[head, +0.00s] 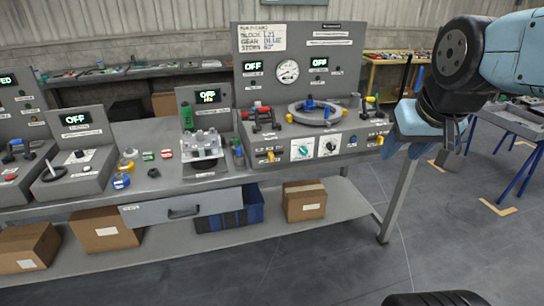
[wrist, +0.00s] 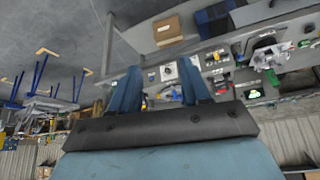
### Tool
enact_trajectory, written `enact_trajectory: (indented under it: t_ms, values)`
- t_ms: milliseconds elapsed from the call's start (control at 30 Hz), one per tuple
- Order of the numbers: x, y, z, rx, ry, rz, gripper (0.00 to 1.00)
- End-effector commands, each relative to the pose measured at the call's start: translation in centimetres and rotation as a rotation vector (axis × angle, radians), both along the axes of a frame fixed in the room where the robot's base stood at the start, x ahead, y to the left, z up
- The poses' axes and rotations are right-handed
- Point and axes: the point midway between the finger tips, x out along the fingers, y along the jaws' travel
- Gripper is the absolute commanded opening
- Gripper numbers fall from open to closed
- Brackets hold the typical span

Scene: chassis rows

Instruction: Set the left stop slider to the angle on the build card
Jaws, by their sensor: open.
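The build card (head: 265,37) is a white sheet at the top left of the tall grey panel; it seems to read block L21, gear blue and a sides angle near 62, though the print is small. Below it is a grey console with a ring fixture (head: 318,112). A small yellow handle (head: 270,156) sits at the console's front left and another (head: 380,140) at its right end; I cannot tell for sure which is the left stop slider. My gripper (head: 398,148) hangs at the console's right end, open and empty. Its two blue fingers also show in the wrist view (wrist: 162,82).
Two dials (head: 314,149) are on the console front, with red-and-black handles (head: 262,118) at its left. A grey block fixture (head: 203,145) stands further left. Cardboard boxes (head: 304,200) and a blue crate (head: 252,207) are on the lower shelf.

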Motion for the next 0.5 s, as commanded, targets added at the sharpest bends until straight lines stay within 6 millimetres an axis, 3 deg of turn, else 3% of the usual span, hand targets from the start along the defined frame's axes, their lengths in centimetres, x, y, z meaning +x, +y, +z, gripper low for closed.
enact_trajectory:
  t_ms: [500]
  values:
    - [16.4, 4.4, -4.6, -0.015, -0.247, 0.122, 0.47]
